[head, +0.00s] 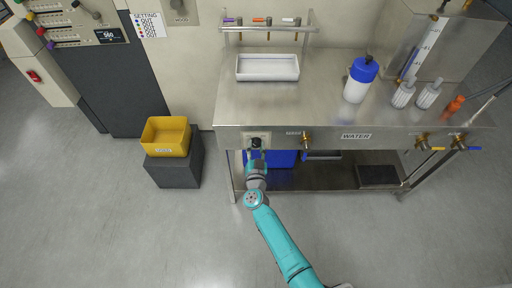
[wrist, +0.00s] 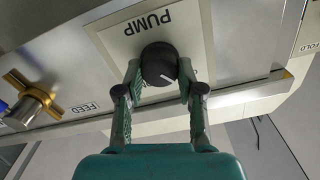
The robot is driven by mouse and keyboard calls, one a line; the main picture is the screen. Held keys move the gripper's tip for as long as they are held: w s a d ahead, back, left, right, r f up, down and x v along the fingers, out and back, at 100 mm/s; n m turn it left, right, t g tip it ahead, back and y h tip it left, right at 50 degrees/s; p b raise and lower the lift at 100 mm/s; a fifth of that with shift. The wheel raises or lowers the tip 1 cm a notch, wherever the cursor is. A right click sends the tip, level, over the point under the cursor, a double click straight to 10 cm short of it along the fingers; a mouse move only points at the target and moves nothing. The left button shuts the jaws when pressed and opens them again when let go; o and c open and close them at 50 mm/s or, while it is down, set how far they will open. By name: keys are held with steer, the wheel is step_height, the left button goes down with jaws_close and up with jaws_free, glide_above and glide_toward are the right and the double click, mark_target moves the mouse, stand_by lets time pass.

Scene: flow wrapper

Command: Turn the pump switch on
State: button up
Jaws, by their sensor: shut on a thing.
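The pump switch is a round black knob (wrist: 158,64) with a white pointer line, mounted on a light plate (wrist: 112,40) marked PUMP. In the wrist view the pointer line sits at the knob's right side, toward the lower right. In the head view the knob (head: 255,142) is on the front panel of the steel bench, at its left end. My gripper (wrist: 160,88) has its two fingers on either side of the knob and is shut on it. The head view shows my gripper (head: 256,155) at the panel, partly covering the plate.
A brass valve (wrist: 32,100) marked FEED is left of the plate in the wrist view. The steel bench (head: 330,115) carries a white tray and a blue-and-white bottle (head: 360,80). A yellow bin (head: 166,136) stands on a dark box left of my arm.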

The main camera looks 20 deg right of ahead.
steer(key=m, duration=0.8)
steer(key=shift+d+f+m, duration=0.1)
steer(key=shift+m, duration=0.3)
steer(key=m, duration=0.4)
steer(key=shift+f+m, duration=0.1)
steer(key=shift+m, duration=1.7)
steer(key=o, duration=1.1)
steer(key=shift+o, duration=0.2)
steer(key=v, duration=1.2)
steer(key=shift+s, duration=0.1)
